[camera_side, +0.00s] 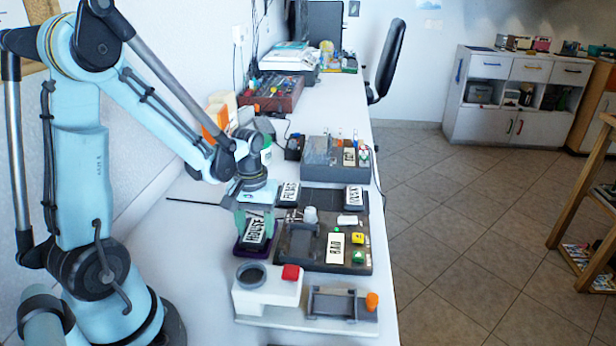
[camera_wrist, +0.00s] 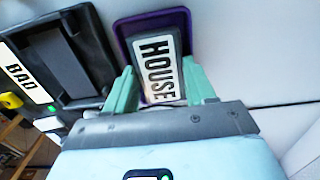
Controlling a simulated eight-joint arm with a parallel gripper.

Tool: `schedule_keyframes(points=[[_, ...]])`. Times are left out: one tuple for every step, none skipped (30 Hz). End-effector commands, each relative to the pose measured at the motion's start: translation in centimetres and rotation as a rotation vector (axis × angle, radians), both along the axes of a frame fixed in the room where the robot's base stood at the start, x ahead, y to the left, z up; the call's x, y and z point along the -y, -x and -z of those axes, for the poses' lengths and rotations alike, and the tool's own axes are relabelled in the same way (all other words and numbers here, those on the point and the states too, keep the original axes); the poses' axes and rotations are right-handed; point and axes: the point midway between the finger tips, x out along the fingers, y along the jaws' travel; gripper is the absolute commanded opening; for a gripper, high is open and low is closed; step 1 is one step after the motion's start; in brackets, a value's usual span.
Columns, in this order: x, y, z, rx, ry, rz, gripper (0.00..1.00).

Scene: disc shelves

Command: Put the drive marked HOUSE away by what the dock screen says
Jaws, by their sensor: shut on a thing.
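The drive marked HOUSE (camera_side: 256,230) is dark with a white label. It sits between the two pale green fingers of my gripper (camera_side: 254,216), which is shut on it; the wrist view shows the drive (camera_wrist: 158,68) there too. A purple-edged pad (camera_side: 241,249) lies under the drive; I cannot tell whether they touch. Right of it is a dark dock (camera_side: 303,266) with an empty-looking bay and a white panel reading BAD (camera_side: 335,247). The panel also shows in the wrist view (camera_wrist: 26,72). Drives marked FILMS (camera_side: 288,192) and WORK (camera_side: 353,196) are on a dark tray behind.
A white unit (camera_side: 268,292) with a round opening, red block and orange knob stands in front. A grey box (camera_side: 327,158) with a white label stands behind the tray. The dock carries yellow and green buttons and a pale knob (camera_side: 310,215). Clear white bench lies left of the pad.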

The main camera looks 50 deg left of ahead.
Motion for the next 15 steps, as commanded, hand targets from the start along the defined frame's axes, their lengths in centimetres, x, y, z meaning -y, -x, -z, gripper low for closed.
schedule_keyframes(points=[[-0.02, -0.07, 1.22, 0.028, -0.018, 0.001, 0.13], [-0.02, -0.07, 1.27, 0.028, -0.018, 0.001, 0.13], [-0.01, -0.06, 1.34, 0.028, -0.018, 0.001, 0.13], [-0.01, -0.06, 1.39, 0.027, -0.018, 0.001, 0.13], [-0.01, -0.04, 1.44, 0.027, -0.018, 0.001, 0.13], [-0.01, -0.04, 1.50, 0.026, -0.019, 0.001, 0.13], [0.00, -0.03, 1.53, 0.026, -0.019, 0.001, 0.13], [0.00, -0.03, 1.56, 0.026, -0.019, 0.001, 0.13], [0.00, -0.04, 1.58, 0.025, -0.020, 0.001, 0.13], [0.01, -0.05, 1.58, 0.026, -0.019, 0.001, 0.13], [0.02, -0.04, 1.58, 0.026, -0.019, 0.001, 0.13], [0.02, -0.05, 1.58, 0.026, -0.019, 0.001, 0.13], [0.03, -0.05, 1.58, 0.026, -0.019, 0.001, 0.13], [0.04, -0.05, 1.58, 0.025, -0.020, 0.001, 0.13], [0.05, -0.05, 1.58, 0.025, -0.020, 0.001, 0.13]])
